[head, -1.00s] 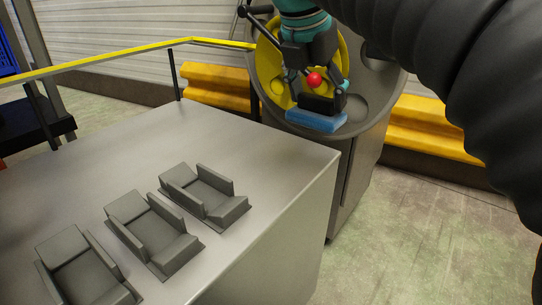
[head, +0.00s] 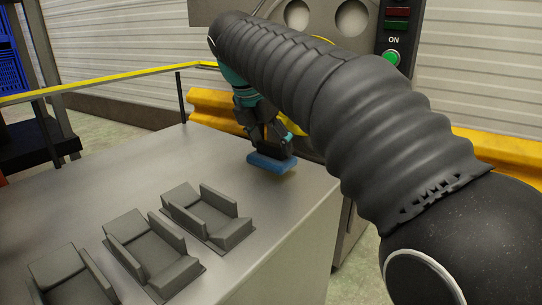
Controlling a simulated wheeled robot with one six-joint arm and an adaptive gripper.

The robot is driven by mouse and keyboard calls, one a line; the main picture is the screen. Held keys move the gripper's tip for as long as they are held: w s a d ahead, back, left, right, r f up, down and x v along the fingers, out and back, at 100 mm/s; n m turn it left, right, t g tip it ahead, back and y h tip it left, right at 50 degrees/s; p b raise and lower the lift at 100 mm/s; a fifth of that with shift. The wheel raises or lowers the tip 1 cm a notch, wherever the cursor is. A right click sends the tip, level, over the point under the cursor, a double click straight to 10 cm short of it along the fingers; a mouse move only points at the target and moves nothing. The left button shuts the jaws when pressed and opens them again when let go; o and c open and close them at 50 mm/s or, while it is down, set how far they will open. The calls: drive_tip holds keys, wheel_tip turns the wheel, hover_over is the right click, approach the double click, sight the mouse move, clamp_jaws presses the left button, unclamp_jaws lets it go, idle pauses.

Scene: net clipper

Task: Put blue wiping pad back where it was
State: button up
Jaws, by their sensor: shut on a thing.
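The blue wiping pad (head: 273,163) is in my gripper (head: 268,145), over the far right part of the grey table (head: 150,165). My gripper is shut on the pad's dark upper part, and the blue face points down. The pad looks a little above the table top, but I cannot tell the exact gap. Three grey holders (head: 207,212) with raised side walls stand in a row on the table, in front and to the left of the pad. No pad shows in them; the nearest one is cut off by the picture edge.
A machine with a control panel (head: 396,30) and a green button stands behind the table, partly hidden by my arm. A yellow rail (head: 110,83) runs behind the table's far edge. The table around the holders is clear.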

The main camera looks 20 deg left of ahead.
drive_tip(key=shift+f, duration=1.15)
drive_tip(key=shift+f, duration=0.1)
drive_tip(key=o, duration=1.3)
drive_tip(key=shift+c, duration=0.2)
drive_tip(key=p+v, duration=0.4)
drive_tip(key=v, duration=0.8)
